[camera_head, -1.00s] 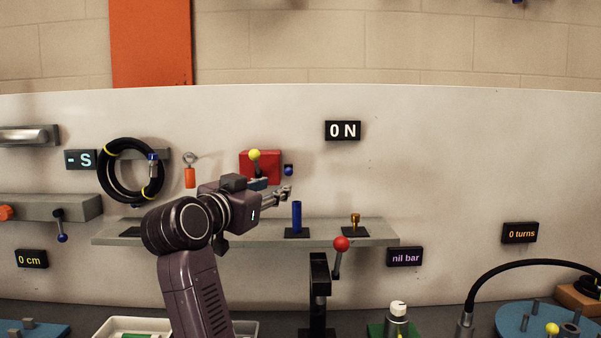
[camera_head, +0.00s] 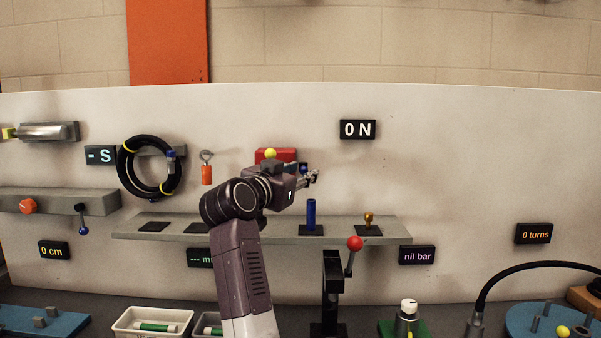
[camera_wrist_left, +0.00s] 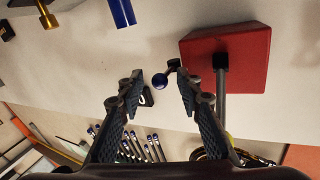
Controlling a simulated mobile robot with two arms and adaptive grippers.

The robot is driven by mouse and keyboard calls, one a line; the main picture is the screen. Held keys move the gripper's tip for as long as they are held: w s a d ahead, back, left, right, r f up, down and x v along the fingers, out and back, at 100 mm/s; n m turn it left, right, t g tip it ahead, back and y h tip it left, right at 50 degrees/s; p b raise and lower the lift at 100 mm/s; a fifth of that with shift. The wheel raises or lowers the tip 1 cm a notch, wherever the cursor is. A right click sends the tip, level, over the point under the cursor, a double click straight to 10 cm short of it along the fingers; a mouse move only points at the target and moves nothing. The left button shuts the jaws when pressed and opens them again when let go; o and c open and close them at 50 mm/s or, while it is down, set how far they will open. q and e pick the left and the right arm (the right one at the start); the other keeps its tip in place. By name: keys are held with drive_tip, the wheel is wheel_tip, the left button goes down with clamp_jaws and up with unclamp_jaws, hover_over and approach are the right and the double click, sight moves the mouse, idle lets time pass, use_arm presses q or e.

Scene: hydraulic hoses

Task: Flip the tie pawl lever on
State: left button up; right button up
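A red block (camera_head: 284,154) is fixed to the white wall panel, with a yellow ball (camera_head: 270,154) on a lever in front of it. A small lever with a dark blue ball (camera_head: 303,168) sticks out just right of the block. In the left wrist view the red block (camera_wrist_left: 243,55) is at upper right and the blue ball (camera_wrist_left: 160,82) shows between my fingertips. No label marks which is the tie pawl lever. My left gripper (camera_head: 314,177) is open, and its fingers (camera_wrist_left: 157,80) appear apart from the ball. My right gripper is not in view.
A grey shelf (camera_head: 270,238) with a blue cylinder (camera_head: 311,214) and a brass piece (camera_head: 369,219) lies below the gripper. A red-knobbed lever (camera_head: 354,244) stands in front. A coiled black hose (camera_head: 126,174) and an orange tag (camera_head: 207,174) hang at left. The display (camera_head: 357,130) reads 0 N.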

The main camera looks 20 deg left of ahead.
use_arm(q)
clamp_jaws()
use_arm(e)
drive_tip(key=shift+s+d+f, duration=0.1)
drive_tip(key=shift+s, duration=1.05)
use_arm(q)
drive_tip(key=shift+s+a+m+g+h, duration=0.15)
drive_tip(key=shift+a+m+h, duration=0.3)
drive_tip(key=shift+h, duration=0.3)
drive_tip(key=shift+w+a+m+g+h, duration=0.1)
drive_tip(key=shift+a+m+g+h, duration=0.1)
drive_tip(key=shift+m+h, duration=0.45)
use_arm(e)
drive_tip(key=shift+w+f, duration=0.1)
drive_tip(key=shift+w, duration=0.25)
use_arm(q)
unclamp_jaws()
